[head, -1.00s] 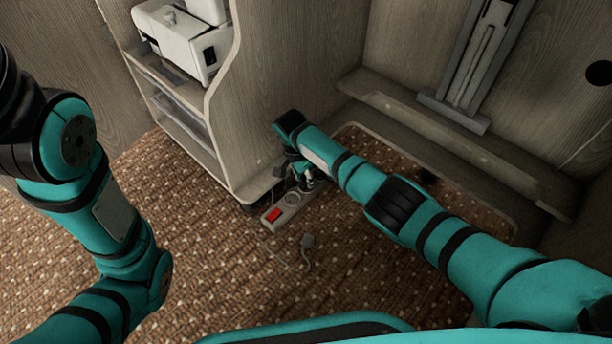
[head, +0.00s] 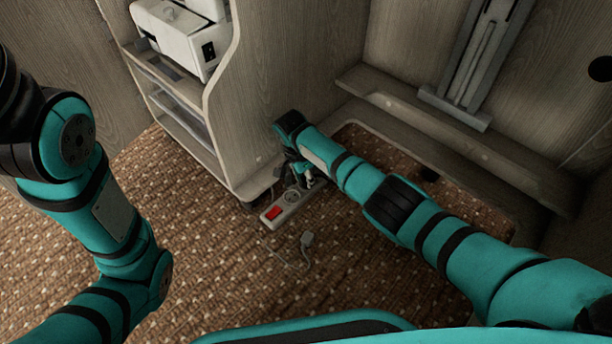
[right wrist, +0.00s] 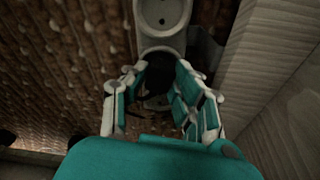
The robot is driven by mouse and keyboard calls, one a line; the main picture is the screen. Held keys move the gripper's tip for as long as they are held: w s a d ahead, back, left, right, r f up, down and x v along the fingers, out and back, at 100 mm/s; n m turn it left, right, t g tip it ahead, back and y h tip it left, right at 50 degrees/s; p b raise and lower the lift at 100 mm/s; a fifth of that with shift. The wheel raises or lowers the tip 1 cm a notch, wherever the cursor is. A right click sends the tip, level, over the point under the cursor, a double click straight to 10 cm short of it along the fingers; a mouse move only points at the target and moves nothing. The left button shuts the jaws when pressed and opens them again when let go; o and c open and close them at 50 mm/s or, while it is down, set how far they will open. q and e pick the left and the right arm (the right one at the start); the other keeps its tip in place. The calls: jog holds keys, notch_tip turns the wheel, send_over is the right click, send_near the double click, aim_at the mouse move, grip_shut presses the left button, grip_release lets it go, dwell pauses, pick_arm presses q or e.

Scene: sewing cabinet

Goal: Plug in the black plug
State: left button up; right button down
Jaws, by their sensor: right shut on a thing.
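The black plug (right wrist: 156,78) is a dark shape between the fingers of my right gripper (right wrist: 158,96) in the right wrist view. The gripper is shut on it, over the power strip (right wrist: 162,42). A round socket shows just beyond the fingers; the sockets beneath the plug are hidden, so I cannot tell whether its pins touch one. In the head view my right gripper (head: 303,176) is low at the far end of the light power strip (head: 284,207), which has a red switch at its near end. My left arm is at the left; its gripper is out of view.
A wooden cabinet (head: 262,110) with a white sewing machine (head: 183,36) stands close beside the gripper. Open carpet lies in front and left.

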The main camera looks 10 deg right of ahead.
jog(key=shift+c, duration=1.8)
grip_release()
jog(key=shift+w+r, duration=0.1)
